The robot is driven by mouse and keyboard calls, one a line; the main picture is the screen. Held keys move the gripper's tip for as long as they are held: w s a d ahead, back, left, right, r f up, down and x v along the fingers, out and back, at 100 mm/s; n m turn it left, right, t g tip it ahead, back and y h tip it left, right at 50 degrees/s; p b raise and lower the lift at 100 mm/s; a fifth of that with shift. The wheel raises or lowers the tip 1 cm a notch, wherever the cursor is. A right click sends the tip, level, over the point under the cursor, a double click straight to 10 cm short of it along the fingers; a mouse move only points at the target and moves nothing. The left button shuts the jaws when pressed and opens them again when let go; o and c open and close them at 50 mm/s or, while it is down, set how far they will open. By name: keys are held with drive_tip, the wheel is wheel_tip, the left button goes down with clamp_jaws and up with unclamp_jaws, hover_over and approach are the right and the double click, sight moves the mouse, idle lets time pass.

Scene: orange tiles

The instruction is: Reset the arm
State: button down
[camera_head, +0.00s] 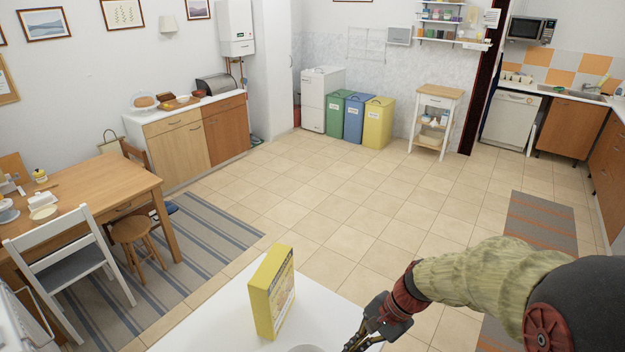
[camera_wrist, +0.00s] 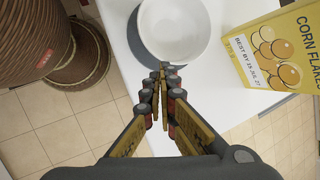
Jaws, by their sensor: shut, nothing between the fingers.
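My arm reaches in from the lower right of the head view, and my gripper (camera_head: 364,338) is over the edge of the white surface in front of me. In the wrist view my gripper (camera_wrist: 163,75) has its fingertips together with nothing between them. The fingertips are at the near rim of a white bowl (camera_wrist: 172,28); I cannot tell whether they touch it. A yellow corn flakes box (camera_head: 272,290) stands upright on the white surface to the left of my gripper. It also shows at the right of the wrist view (camera_wrist: 270,50).
The white surface (camera_head: 215,318) holds the box and bowl. A wooden table (camera_head: 95,190) with a white chair (camera_head: 75,255) and stool (camera_head: 133,235) stands at left. Green, blue and yellow bins (camera_head: 378,122) and a small cart (camera_head: 435,120) line the back. The tiled floor (camera_head: 335,200) between is clear.

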drive_tip(key=s+d+r+n+t+h+b, duration=0.2)
drive_tip(key=s+d+r+n+t, duration=0.1)
drive_tip(key=s+r, duration=0.4)
drive_tip(key=s+d+r+n+t+h+b, duration=0.2)
drive_tip(key=s+d+r+n, duration=0.4)
drive_tip(key=r, duration=0.3)
drive_tip(key=shift+s+r+n+t+h, duration=0.2)
drive_tip(key=shift+s+n+t+h, duration=0.25)
drive_tip(key=shift+h, duration=0.35)
